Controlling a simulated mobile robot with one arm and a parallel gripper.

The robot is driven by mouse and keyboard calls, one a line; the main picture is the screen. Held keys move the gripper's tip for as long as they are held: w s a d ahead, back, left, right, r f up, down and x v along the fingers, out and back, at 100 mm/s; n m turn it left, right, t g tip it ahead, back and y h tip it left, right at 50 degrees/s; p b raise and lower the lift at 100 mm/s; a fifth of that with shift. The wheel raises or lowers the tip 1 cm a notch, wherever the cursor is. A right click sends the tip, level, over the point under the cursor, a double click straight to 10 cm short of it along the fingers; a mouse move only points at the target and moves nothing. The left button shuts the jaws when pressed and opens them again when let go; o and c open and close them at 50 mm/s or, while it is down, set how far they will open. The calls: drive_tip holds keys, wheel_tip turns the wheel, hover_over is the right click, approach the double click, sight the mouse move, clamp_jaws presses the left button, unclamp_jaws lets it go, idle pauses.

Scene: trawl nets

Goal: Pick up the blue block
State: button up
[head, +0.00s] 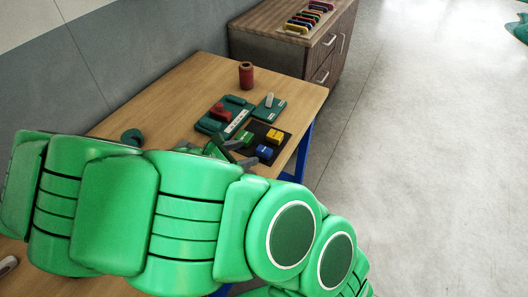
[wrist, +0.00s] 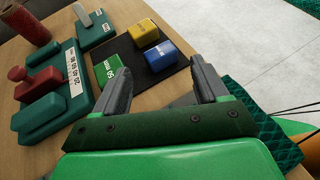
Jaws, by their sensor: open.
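The blue block (wrist: 161,56) lies on a black mat (wrist: 168,76) beside a yellow block (wrist: 143,33). It also shows in the head view (head: 264,152), near the right edge of the wooden table. A green block (wrist: 108,69) marked 50 lies on the mat's left side, partly behind my left finger. My gripper (wrist: 163,76) is open and empty. In the wrist view the blue block appears beyond and between the two fingertips, apart from both. In the head view my green arm hides much of the table, and my gripper (head: 234,151) shows only in part.
A teal device with a red knob (head: 220,112) and a smaller teal device with a light lever (head: 269,102) stand near the mat. A red cylinder (head: 246,75) stands farther back. A wooden cabinet (head: 270,48) is behind the table. Open floor lies to the right.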

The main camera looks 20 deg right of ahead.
sight(261, 151)
drive_tip(key=shift+w+a+f, duration=0.1)
drive_tip(key=shift+a+f, duration=0.05)
drive_tip(key=shift+w+f, duration=0.1)
drive_tip(key=shift+x, duration=3.8)
drive_tip(key=shift+f, duration=0.15)
drive_tip(key=c, duration=0.8)
